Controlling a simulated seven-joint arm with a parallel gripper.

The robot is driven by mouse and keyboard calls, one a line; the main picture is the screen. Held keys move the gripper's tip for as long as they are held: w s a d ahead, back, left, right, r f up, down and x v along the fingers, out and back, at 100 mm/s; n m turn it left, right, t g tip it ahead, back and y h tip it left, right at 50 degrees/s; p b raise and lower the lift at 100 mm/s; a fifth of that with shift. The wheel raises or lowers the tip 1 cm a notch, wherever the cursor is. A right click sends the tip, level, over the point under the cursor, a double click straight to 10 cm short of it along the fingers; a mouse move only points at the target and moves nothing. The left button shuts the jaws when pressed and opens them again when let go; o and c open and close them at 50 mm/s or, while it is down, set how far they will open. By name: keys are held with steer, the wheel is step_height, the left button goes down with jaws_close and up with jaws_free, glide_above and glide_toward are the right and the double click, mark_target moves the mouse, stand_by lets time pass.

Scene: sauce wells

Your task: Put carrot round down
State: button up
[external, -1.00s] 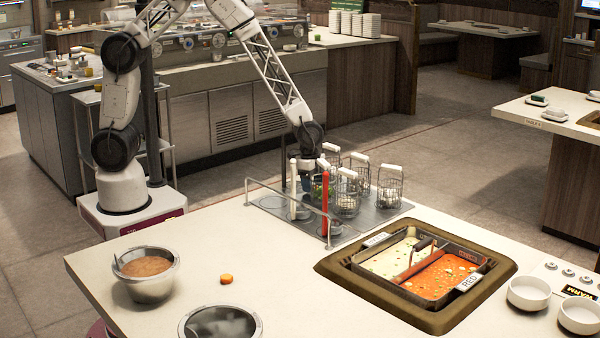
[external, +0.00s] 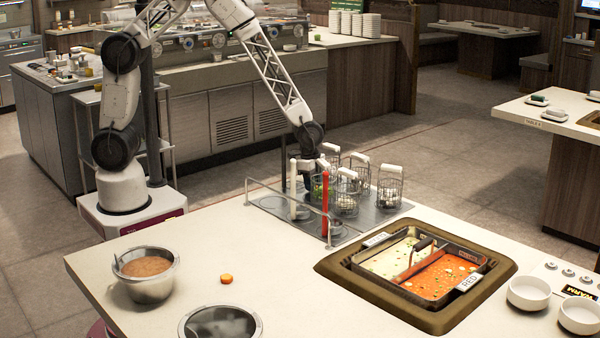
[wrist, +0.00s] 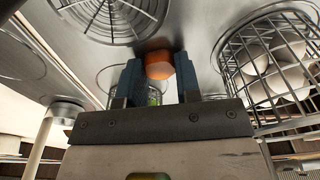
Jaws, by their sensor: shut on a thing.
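My gripper (wrist: 160,82) is shut on an orange carrot round (wrist: 158,64), which sits between its two dark fingertips in the wrist view. In the external view my gripper is down among the wire baskets at the metal rack, and the carrot round in it is hidden there. Another orange carrot round (external: 226,279) lies on the pale counter between two metal pots.
Wire baskets (external: 389,188) with white handles stand on the metal rack plate (external: 372,220); one with white balls (wrist: 268,62) is close beside my gripper. A red and a white upright handle stand in front. A two-part soup pan (external: 440,280) sits at right.

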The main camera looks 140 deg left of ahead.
steer(key=shift+r, duration=0.15)
step_height(320, 180, up, 10)
stand_by(0.8)
stand_by(0.8)
